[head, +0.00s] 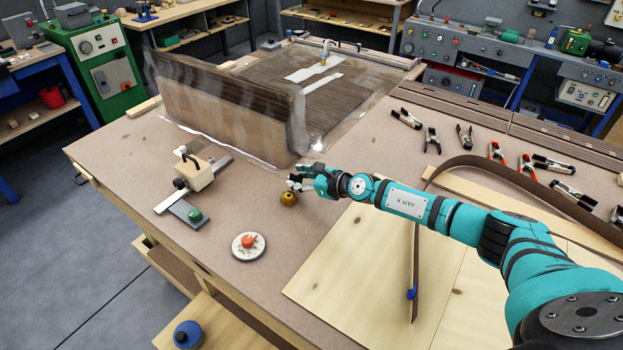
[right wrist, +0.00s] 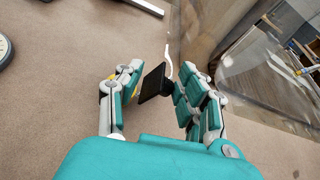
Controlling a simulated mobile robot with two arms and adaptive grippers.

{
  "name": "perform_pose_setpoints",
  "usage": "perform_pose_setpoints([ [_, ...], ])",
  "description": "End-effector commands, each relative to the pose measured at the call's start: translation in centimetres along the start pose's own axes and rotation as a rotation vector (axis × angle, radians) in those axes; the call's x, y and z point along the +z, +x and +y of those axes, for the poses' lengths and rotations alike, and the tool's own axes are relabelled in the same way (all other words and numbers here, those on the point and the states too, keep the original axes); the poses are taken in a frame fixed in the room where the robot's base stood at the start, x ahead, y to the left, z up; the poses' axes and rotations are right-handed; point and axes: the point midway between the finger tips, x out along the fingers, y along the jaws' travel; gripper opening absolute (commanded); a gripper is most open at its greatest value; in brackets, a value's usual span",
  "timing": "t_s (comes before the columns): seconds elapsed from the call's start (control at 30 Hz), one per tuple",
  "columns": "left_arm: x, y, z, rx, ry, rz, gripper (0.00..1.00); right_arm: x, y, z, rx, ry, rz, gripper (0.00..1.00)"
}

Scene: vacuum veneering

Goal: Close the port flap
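My right gripper (head: 298,180) is just off the near corner of the clear vacuum bag (head: 305,125). In the right wrist view its fingers (right wrist: 160,95) are spread apart. A small black square plate (right wrist: 153,83), which looks like the port flap, stands tilted between or just beyond the fingertips. I cannot tell whether a finger touches it. The plate seems to join a dark piece by the right finger, at the bag's edge. The gripper hides the flap in the head view. My left gripper is not in view.
A brass-coloured knob (head: 288,198) and a round dial with a red knob (head: 248,246) are close by on the table. Several clamps (head: 495,152) lie to the right. Pale boards (head: 345,270) lie under my right arm.

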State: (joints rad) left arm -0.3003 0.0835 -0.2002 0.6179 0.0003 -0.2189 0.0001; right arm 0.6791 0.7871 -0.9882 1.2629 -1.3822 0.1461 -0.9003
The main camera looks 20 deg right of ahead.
Motion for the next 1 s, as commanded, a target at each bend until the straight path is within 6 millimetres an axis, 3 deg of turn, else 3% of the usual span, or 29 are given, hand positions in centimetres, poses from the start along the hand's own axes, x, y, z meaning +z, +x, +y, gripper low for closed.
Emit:
perform_pose_setpoints([
  [0.6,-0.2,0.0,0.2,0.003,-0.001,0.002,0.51,-0.3,-10.0,-0.3,-0.005,0.003,0.002,0.38],
  [0.8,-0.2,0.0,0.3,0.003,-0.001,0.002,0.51,-0.2,-11.6,-0.4,-0.005,0.001,0.001,0.38],
  [1.0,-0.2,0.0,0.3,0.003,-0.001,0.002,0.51,-0.1,-11.8,-0.3,-0.004,0.001,-0.001,0.38],
])
